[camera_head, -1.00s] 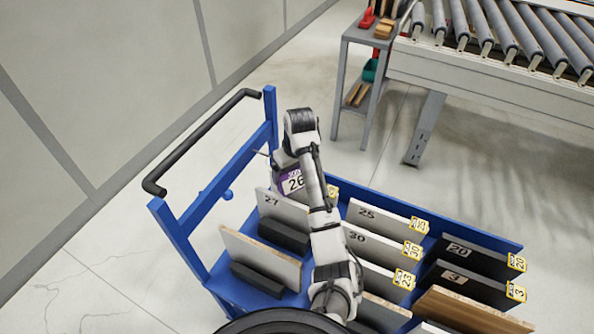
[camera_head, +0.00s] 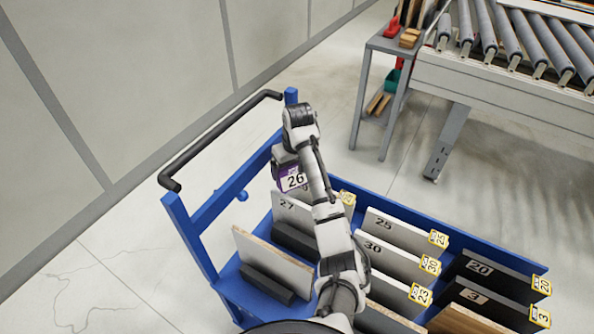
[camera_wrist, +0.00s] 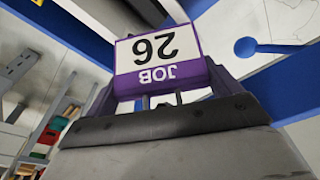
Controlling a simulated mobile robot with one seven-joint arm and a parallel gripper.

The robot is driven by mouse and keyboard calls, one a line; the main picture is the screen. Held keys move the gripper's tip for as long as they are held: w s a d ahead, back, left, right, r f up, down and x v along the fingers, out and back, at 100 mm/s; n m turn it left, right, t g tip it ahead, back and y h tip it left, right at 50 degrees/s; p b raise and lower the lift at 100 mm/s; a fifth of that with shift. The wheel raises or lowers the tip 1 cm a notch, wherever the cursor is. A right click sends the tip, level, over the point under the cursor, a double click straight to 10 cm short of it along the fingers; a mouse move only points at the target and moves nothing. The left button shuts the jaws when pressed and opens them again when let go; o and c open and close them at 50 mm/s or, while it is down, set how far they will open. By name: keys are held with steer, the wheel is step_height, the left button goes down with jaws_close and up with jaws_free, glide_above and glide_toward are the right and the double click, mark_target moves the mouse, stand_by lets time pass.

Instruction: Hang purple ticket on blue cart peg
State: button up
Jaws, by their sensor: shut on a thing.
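The purple ticket (camera_head: 293,181) has a white face reading "26" and hangs at the end of my arm. In the wrist view the ticket (camera_wrist: 160,62) is upside down, with "JOB 26" legible, at the front of my gripper (camera_wrist: 160,100). My gripper is shut on it; the fingertips are largely hidden. The blue cart (camera_head: 186,231) has an upright end frame with a black handle. A blue round-ended peg (camera_head: 242,196) sticks out from the frame's crossbar, left of and slightly below the ticket, clear of it. The peg also seems to show in the wrist view (camera_wrist: 270,47).
Several boards stand in slots on the cart, including board 27 (camera_head: 300,212) just below my gripper, and many carry yellow tags. A grey shelf stand (camera_head: 375,90) and a roller conveyor (camera_head: 500,70) stand at the back right. Floor left of the cart is clear.

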steer(key=shift+w+a+f, duration=0.2)
steer(key=shift+w+a, duration=0.25)
steer(key=shift+a, duration=0.25)
steer(key=shift+w+a+f, duration=0.2)
steer(key=shift+w+a, duration=0.2)
steer(key=shift+a, duration=0.25)
steer(key=shift+f, duration=0.15)
steer(key=o, duration=0.7)
steer(key=r, duration=0.4)
steer(key=s+d+r+p, duration=0.1)
steer(key=r, duration=0.4)
steer(key=s+r+p, duration=0.1)
steer(key=r, duration=0.3)
steer(key=shift+s+d+r, duration=0.1)
steer(key=shift+d+r, duration=0.05)
steer(key=shift+r, duration=0.15)
